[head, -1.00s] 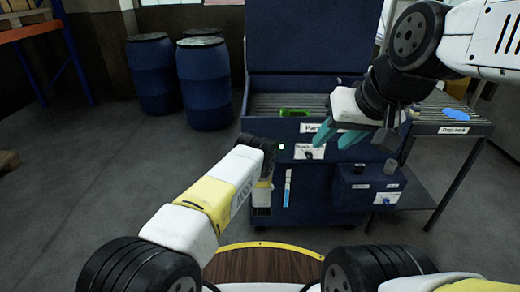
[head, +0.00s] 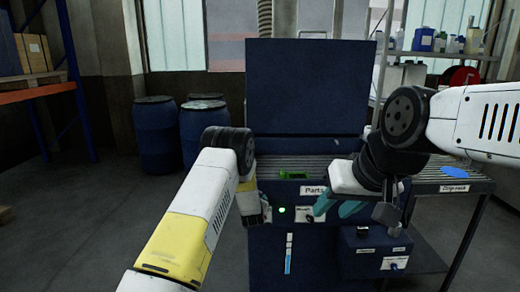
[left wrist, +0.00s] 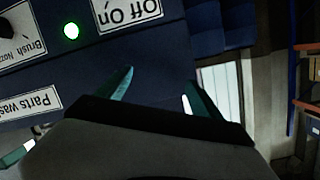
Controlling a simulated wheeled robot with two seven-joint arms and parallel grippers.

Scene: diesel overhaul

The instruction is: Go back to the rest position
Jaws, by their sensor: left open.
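My right gripper (head: 331,215) is in front of the parts washer, near its "Parts" label, with two teal fingers apart and nothing visible between them. My left arm reaches forward in the head view, with its wrist beside the washer's front left edge; its fingers are not clear there. In the left wrist view my left gripper (left wrist: 160,85) is open and empty, its two teal fingers apart, facing the washer's dark blue front. The parts washer (head: 305,100) is a dark blue cabinet with its lid up. A green light (head: 281,210) is lit on its front.
A green object (head: 294,175) lies on the washer's slatted top. A drip rack (head: 455,178) with a blue item (head: 454,171) stands at the right. Blue drums (head: 158,138) stand back left, near an orange-beamed shelf (head: 38,92). Floor left of the washer is clear.

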